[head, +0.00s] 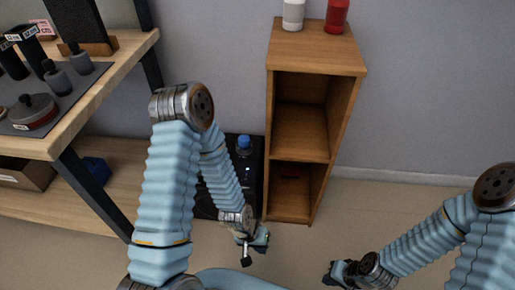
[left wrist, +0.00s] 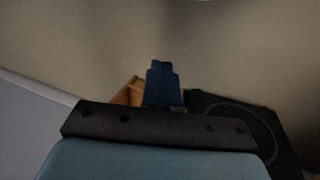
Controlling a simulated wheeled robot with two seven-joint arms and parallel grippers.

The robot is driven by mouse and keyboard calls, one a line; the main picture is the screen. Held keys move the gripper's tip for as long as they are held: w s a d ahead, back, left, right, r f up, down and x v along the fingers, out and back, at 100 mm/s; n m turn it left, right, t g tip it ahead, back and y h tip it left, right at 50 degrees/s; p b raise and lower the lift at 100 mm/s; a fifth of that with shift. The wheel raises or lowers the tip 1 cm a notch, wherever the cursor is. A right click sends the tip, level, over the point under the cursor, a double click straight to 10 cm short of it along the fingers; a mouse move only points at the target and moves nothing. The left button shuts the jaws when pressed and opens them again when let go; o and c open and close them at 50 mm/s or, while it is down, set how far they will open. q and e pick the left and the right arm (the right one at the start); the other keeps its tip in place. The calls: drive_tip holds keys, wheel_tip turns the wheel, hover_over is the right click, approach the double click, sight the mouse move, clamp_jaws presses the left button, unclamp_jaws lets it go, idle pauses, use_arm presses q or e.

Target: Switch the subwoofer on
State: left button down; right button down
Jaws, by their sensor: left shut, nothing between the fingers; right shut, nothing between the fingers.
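The subwoofer is a black box (head: 257,182) on the floor between the wooden table and the wooden shelf in the head view. My left arm hides much of it, and I cannot make out a switch. Its dark body with a round ring also shows at the right in the left wrist view (left wrist: 284,138). My left gripper (head: 247,261) is shut and empty, in front of the subwoofer and apart from it in the picture; its blue fingers show together in the left wrist view (left wrist: 161,66). My right gripper (head: 329,275) is shut and empty at the lower right.
A blue-capped bottle (head: 244,146) stands at the subwoofer. The open wooden shelf (head: 316,58) stands right of it, with a white and a red container on top. Floor at right is clear.

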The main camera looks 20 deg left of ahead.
use_arm(q)
drive_tip(key=w+a+t+y+b, duration=0.1)
drive_tip(key=w+a, duration=0.2)
drive_tip(key=w, duration=0.2)
drive_tip(key=w+a+y+b, duration=0.1)
drive_tip(key=w+a, duration=0.2)
drive_tip(key=w, duration=0.2)
wheel_tip(320, 180, up, 13)
drive_tip(key=n+t+y+b, duration=0.1)
drive_tip(key=y+b, duration=0.2)
hover_over(245, 179)
drive_tip(key=s, duration=0.4)
drive_tip(key=shift+w+d+r, duration=0.2)
drive_tip(key=shift+d, duration=0.25)
drive_tip(key=shift+t, duration=0.3)
drive_tip(key=x, duration=0.9)
drive_tip(key=s+x, duration=0.1)
drive_tip(key=x, duration=0.4)
drive_tip(key=shift+s+d+f+b, duration=0.15)
drive_tip(key=shift+d+f+b, duration=0.05)
drive_tip(key=shift+d+b, duration=0.2)
